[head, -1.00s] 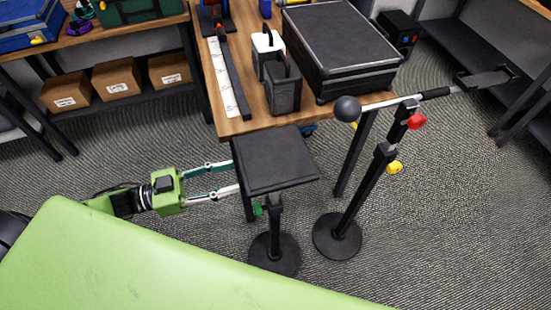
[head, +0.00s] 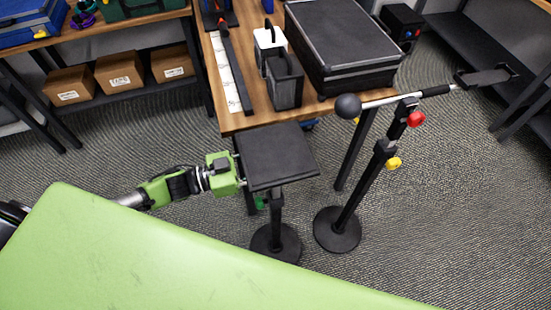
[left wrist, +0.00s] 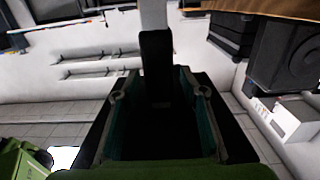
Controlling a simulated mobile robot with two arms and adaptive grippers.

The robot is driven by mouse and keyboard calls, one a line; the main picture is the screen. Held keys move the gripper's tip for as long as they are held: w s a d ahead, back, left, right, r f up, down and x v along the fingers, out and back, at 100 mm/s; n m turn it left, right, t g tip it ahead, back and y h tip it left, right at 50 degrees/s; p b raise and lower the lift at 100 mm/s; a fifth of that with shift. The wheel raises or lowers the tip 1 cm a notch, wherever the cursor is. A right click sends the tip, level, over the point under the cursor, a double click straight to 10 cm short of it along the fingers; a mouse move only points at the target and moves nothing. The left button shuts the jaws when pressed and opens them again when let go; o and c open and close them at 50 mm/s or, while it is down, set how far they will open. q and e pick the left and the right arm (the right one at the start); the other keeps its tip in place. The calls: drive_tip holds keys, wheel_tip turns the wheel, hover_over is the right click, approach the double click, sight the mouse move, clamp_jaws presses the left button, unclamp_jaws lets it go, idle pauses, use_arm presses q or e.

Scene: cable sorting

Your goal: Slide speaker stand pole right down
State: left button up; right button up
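The speaker stand has a black square plate (head: 275,155) on top, a black pole (head: 276,215) with a green knob (head: 261,202), and a round black base (head: 275,243) on the floor. My left gripper comes in from the left at plate height in the head view, and its fingers are hidden under the plate. In the left wrist view my left gripper (left wrist: 159,94) has its two fingers spread apart. A dark upright part, seemingly the pole (left wrist: 156,62), shows between them, with a gap on each side. My right gripper is in neither view.
A second black stand (head: 366,185) with a boom, a red knob and a yellow knob stands close to the right. The wooden table (head: 238,122) with a black case (head: 340,45) is just behind the plate. Carpet (head: 95,165) is clear at the left.

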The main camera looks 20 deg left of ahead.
use_arm(q)
clamp_jaws()
wheel_tip(320, 180, down, 11)
drive_tip(key=b, duration=0.7)
drive_tip(key=shift+b, duration=0.4)
drive_tip(key=shift+s, duration=0.1)
drive_tip(key=shift+c, duration=2.1)
unclamp_jaws()
drive_tip(key=o, duration=0.4)
drive_tip(key=shift+r, duration=0.1)
